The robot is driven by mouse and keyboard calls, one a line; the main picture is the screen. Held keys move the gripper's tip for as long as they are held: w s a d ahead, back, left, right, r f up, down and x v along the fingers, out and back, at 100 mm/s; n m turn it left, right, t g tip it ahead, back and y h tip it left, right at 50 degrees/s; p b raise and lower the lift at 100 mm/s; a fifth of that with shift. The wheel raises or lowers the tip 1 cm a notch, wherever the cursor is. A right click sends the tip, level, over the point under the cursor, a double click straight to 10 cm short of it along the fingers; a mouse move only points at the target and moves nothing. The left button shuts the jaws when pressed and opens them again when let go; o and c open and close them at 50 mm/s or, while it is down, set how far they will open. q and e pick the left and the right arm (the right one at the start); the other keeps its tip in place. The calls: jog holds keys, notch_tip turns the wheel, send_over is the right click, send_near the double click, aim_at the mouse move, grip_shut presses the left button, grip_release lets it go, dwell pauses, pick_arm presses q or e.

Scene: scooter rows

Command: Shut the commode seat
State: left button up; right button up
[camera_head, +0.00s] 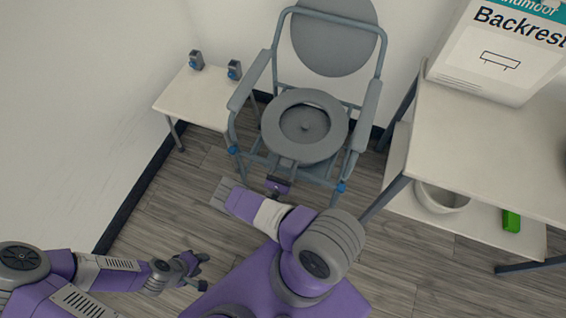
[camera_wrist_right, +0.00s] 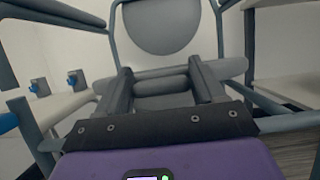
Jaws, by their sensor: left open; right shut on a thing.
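The grey commode chair (camera_head: 366,108) stands against the wall, with its round seat (camera_head: 335,128) lying roughly flat around a central opening with a round grey part in it. My left gripper (camera_head: 198,270) is open and empty above the floor at lower left, well away from the chair.
A low white table (camera_head: 190,100) with two small blue-grey items stands left of the chair. A white shelf table (camera_head: 480,140) with a Backrest box (camera_head: 500,60) is on the right, with a white bin (camera_head: 440,200) and green item (camera_head: 511,221) below. The left floor is clear.

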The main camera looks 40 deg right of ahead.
jog(key=shift+w+d, duration=0.1)
jog(key=shift+d, duration=0.1)
dwell(0.3)
jog(key=o, duration=1.4)
jog(key=shift+w, duration=0.1)
jog(key=shift+a+f, duration=0.1)
